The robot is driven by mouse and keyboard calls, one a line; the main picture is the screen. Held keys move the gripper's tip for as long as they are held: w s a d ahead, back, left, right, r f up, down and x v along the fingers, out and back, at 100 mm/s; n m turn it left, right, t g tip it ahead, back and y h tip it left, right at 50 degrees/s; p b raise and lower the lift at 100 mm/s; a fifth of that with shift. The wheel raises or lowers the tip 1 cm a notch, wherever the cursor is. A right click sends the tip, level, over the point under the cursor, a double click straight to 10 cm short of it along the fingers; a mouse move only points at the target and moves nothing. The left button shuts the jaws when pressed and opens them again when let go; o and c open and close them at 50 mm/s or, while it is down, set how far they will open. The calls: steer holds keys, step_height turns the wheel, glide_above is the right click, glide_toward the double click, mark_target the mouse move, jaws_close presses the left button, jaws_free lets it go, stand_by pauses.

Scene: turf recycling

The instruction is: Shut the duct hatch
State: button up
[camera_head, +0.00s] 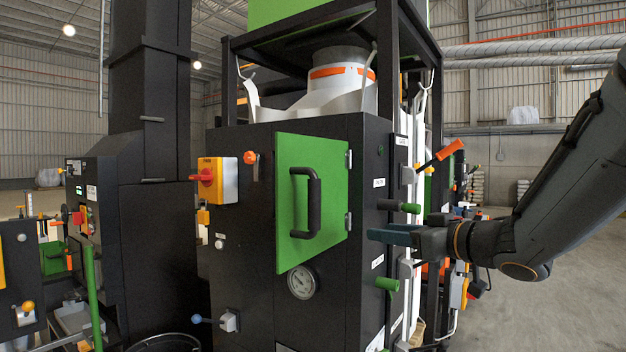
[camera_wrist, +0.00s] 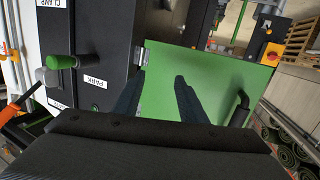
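The green duct hatch (camera_head: 292,205) is on the front of a dark cabinet, hinged on its right side. Its left edge stands out toward me, so it looks partly open. A black handle (camera_head: 313,203) is on its outer face. My gripper (camera_head: 376,236) points left, to the right of the hatch near the cabinet's right front corner, and looks empty. In the wrist view the two fingers (camera_wrist: 157,88) are apart, with the green hatch (camera_wrist: 215,72) beyond them and the handle (camera_wrist: 240,108) to their right. I cannot tell any contact.
Green-knobbed levers (camera_head: 388,284) and an orange-handled lever (camera_head: 450,150) stick out near my gripper. A round gauge (camera_head: 302,282) sits below the hatch. A red and yellow switch (camera_head: 217,180) is left of it. Open floor (camera_head: 550,300) lies at the right.

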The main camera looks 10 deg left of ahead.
steer(key=s+a+r+n+g+y+p, duration=0.1)
steer(key=s+a+r+n+g+y, duration=0.3)
steer(key=s+a+r+g, duration=0.15)
steer(key=n+g+y+p, duration=0.1)
steer(key=n+g, duration=0.1)
steer(key=g, duration=0.1)
glide_toward(314, 197)
steer(key=w+a, duration=0.2)
steer(key=a, duration=0.1)
steer(key=shift+s+a+f+n+g, duration=0.15)
steer(key=shift+a+n+g, duration=0.05)
steer(key=shift+n+g, duration=0.1)
steer(key=a, duration=0.2)
steer(key=a+p, duration=0.1)
steer(key=a, duration=0.1)
steer(key=w+a+p, duration=0.1)
steer(key=a, duration=0.1)
steer(key=shift+a, duration=0.4)
steer(key=shift+f, duration=0.1)
jaws_close()
